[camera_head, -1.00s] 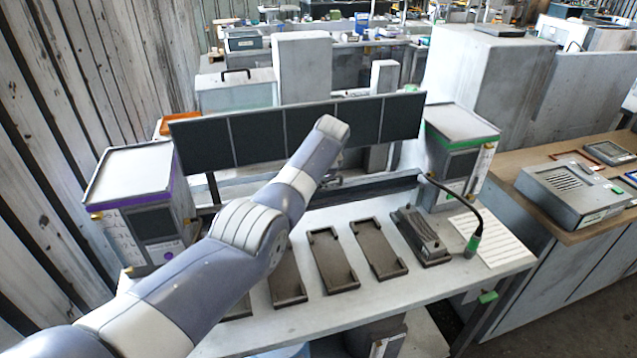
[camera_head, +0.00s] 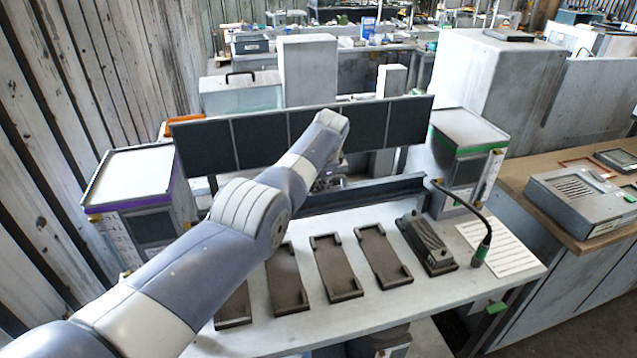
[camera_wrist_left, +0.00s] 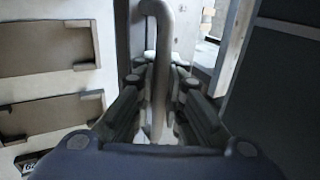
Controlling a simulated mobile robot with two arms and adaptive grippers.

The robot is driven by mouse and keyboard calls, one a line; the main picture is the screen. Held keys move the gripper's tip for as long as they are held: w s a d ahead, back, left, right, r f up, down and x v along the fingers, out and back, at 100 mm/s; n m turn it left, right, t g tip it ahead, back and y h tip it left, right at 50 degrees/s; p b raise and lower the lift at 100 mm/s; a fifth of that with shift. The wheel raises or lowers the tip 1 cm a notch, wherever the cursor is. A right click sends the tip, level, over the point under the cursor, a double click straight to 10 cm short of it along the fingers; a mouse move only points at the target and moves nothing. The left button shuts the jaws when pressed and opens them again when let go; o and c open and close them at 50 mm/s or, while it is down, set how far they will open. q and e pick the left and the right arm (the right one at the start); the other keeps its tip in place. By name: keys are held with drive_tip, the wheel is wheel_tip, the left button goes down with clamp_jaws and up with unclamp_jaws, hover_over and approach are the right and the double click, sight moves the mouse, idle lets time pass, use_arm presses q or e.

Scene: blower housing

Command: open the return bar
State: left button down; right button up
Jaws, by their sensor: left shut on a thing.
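A long dark bar (camera_head: 372,193) lies across the back of the white bench, behind the row of trays and below the black panels. I take it for the return bar. My left arm reaches over the bench from the left, and its gripper (camera_head: 322,181) is low at this bar, mostly hidden behind the forearm. In the left wrist view, my left gripper (camera_wrist_left: 162,75) is shut on a grey curved handle (camera_wrist_left: 160,25), which stands between the two fingers. How the handle joins the bar is hidden. My right gripper is not in view.
Dark trays (camera_head: 335,268) lie in a row on the bench (camera_head: 420,298). A ribbed block (camera_head: 427,243) and a black cable with a green end (camera_head: 482,250) are to their right. Black panels (camera_head: 262,138) stand behind, between two grey boxes (camera_head: 140,180) (camera_head: 465,150).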

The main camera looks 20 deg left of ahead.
use_arm(q)
drive_tip(key=shift+w+a+r, duration=0.1)
drive_tip(key=shift+w+r, duration=0.25)
drive_tip(key=shift+r, duration=0.05)
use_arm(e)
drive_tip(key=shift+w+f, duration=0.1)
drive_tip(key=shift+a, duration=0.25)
use_arm(q)
drive_tip(key=c, duration=1.9)
unclamp_jaws()
drive_tip(key=shift+c, duration=0.2)
drive_tip(key=shift+s, duration=0.15)
drive_tip(key=shift+s+f, duration=0.1)
drive_tip(key=v, duration=1.2)
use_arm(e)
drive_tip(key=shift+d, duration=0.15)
